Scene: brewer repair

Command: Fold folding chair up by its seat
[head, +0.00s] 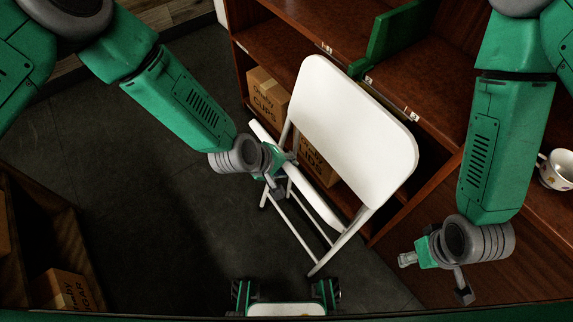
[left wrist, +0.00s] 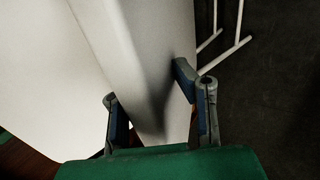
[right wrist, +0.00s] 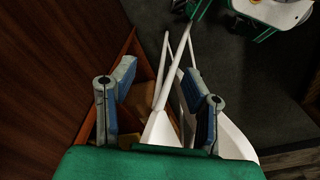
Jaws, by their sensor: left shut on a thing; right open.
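The white folding chair stands on the dark floor in the head view, its broad backrest (head: 352,115) at the top and its thin legs (head: 297,232) below. Its seat (head: 318,200) shows nearly edge-on, tilted up steeply. My left gripper (head: 278,172) is shut on the seat's edge; in the left wrist view the white seat (left wrist: 140,60) runs between the two fingers (left wrist: 155,108). My right gripper (head: 436,276) is open and empty, to the right of the chair and apart from it. The right wrist view shows the chair's legs (right wrist: 172,75) beyond its open fingers (right wrist: 165,88).
A brown wooden cabinet (head: 270,45) with shelves stands behind the chair. A cardboard box of cups (head: 268,95) and another of lids sit in it. A white cup (head: 556,170) is at right. A shelf with a sugar box (head: 62,288) is at lower left. Floor (head: 130,190) left of the chair is clear.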

